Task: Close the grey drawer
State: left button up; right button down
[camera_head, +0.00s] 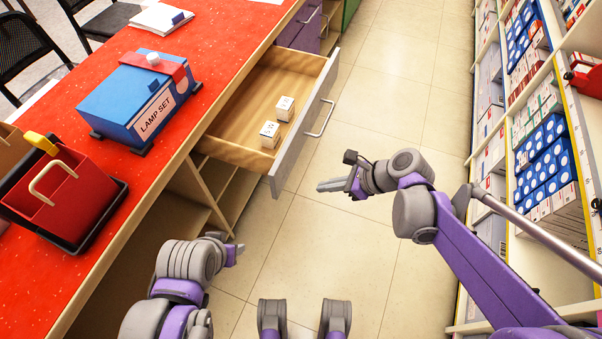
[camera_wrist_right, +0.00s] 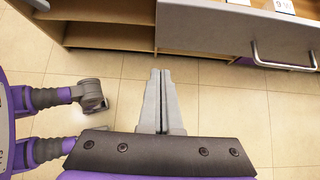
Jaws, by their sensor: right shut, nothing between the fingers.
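The grey drawer (camera_head: 303,127) is pulled open from the red-topped counter in the head view. Its wooden inside holds two small white boxes (camera_head: 270,134) (camera_head: 285,108). Its metal handle (camera_head: 321,118) is on the grey front, and it also shows in the right wrist view (camera_wrist_right: 285,66). My right gripper (camera_head: 320,187) is shut and empty, in front of the drawer's near end and apart from it. Its closed fingers show in the right wrist view (camera_wrist_right: 160,75). My left gripper (camera_head: 238,251) is low beside the counter; its fingers are too small to judge.
The red counter (camera_head: 97,215) carries a blue lamp set box (camera_head: 140,100) and a red carrier (camera_head: 65,195). Open shelf compartments (camera_head: 180,205) lie below. Stocked shelves (camera_head: 545,130) line the right side. Tiled floor (camera_head: 385,100) is free between them.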

aim_at(277, 188)
jog(key=x, duration=0.4)
jog(key=a+r+b+x, duration=0.1)
jog(key=x, duration=0.3)
jog(key=b+x, duration=0.1)
jog(key=x, duration=0.3)
jog(key=shift+a+r, duration=0.35)
jog(key=shift+r, duration=0.05)
jog(key=shift+w+a, duration=0.15)
jog(key=shift+a, duration=0.15)
jog(key=shift+a, duration=0.1)
jog(key=w+a, duration=0.4)
jog(key=a, duration=0.9)
jog(key=w+a, duration=0.4)
jog(key=a, duration=0.8)
jog(key=shift+a, duration=0.35)
jog(key=shift+w+a+r, duration=0.1)
jog(key=shift+w+r, duration=0.05)
